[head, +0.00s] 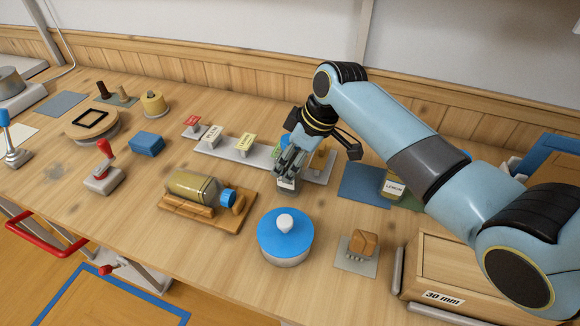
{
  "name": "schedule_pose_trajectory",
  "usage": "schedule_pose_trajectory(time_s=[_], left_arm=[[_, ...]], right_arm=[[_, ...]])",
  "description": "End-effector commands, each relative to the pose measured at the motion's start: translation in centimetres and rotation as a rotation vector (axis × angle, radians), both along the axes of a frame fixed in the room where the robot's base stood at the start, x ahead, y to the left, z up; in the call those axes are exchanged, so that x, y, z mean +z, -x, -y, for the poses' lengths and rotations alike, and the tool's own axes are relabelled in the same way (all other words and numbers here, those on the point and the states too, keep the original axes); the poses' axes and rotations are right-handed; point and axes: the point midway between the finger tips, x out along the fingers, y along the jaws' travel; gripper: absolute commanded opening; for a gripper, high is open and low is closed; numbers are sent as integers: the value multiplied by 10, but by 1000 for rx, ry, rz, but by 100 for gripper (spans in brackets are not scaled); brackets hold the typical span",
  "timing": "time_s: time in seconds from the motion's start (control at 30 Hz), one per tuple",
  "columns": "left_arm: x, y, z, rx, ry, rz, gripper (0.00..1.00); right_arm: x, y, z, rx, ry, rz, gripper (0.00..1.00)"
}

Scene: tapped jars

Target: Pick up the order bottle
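A bottle (187,184) with an olive-yellow body and a blue cap lies on its side on a wooden cradle (172,210) near the middle of the bench. Which thing is the order bottle I cannot tell for sure. A jar labelled LEMON (393,187) stands to the right, partly behind my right arm. My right gripper (287,180) points down at the front of a grey strip, to the right of the lying bottle and apart from it. A small pale thing shows at its fingertips; whether it is held is unclear. My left gripper is out of view.
A blue-lidded round pot (285,236) stands in front of my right gripper. A wooden box marked 30 mm (480,302) fills the right front. A red-handled tool (104,170) and a blue block (147,143) stand left.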

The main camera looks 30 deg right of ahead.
Motion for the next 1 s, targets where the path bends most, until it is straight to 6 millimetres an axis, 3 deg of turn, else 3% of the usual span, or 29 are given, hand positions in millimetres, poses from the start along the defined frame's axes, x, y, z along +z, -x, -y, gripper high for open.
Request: schedule_pose_trajectory(time_s=[0.03, 0.3, 0.37, 0.67, 0.9, 1.0], left_arm=[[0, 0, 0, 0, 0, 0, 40], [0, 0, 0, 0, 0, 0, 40], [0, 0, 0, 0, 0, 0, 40], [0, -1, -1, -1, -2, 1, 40], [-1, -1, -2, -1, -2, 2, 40], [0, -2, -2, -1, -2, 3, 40]], right_arm=[[0, 0, 0, 0, 0, 0, 39], [0, 0, 0, 0, 0, -1, 5], [1, 0, 0, 0, -1, 1, 0], [7, -1, 0, 1, 0, 2, 0], [44, -2, 0, 1, 0, 7, 0], [54, 23, 8, 2, 4, 2, 0]])
